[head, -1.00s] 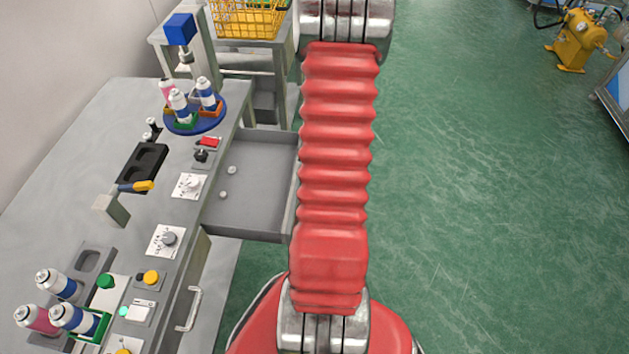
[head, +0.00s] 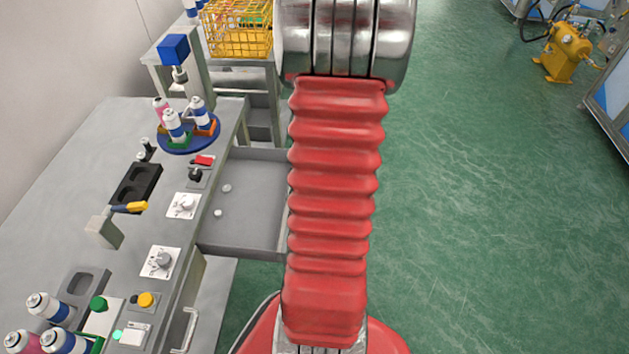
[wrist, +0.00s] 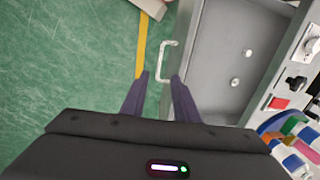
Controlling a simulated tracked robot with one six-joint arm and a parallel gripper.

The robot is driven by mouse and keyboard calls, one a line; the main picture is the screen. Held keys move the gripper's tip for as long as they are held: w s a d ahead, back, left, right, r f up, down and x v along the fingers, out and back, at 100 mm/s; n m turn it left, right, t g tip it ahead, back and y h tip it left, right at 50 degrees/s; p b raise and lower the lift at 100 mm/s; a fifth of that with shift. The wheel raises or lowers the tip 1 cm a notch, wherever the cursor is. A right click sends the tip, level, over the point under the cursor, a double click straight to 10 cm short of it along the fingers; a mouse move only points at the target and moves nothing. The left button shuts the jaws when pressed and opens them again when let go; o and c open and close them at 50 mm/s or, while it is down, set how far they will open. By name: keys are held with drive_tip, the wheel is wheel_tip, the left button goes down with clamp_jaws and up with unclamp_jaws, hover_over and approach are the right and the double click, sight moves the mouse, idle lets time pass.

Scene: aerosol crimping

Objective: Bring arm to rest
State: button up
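My gripper (wrist: 158,95) shows in the wrist view with its two dark fingers apart and nothing between them. It hangs above the floor beside the open grey drawer (wrist: 225,60), with a drawer handle (wrist: 167,58) beyond the fingertips. My red-sleeved arm fills the middle of the head view, and its gripper end is out of that view.
The grey workbench (head: 75,200) stands at the left with its drawer (head: 245,225) pulled out, holding two small white pieces. A blue turntable (head: 188,141) carries several cans. A yellow basket (head: 238,40) stands behind.

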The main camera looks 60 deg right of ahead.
drive_tip(key=shift+s+d+r, duration=0.1)
drive_tip(key=shift+s+r, duration=0.1)
drive_tip(key=shift+r, duration=0.8)
drive_tip(key=w+a+r+n+t, duration=0.1)
drive_tip(key=a+r+n, duration=0.3)
drive_tip(key=a, duration=0.9)
drive_tip(key=w+a+r+n+t, duration=0.1)
drive_tip(key=a+r+n, duration=0.3)
drive_tip(key=a+r, duration=0.5)
drive_tip(key=w+a+r+n+t, duration=0.1)
drive_tip(key=w+a+r+n, duration=0.2)
drive_tip(key=a, duration=1.4)
wheel_tip(320, 180, up, 4)
drive_tip(key=shift+w+a+r+n+t+h, duration=0.2)
drive_tip(key=shift+w+n+t+h, duration=0.2)
drive_tip(key=shift+n, duration=0.6)
drive_tip(key=shift+a, duration=0.1)
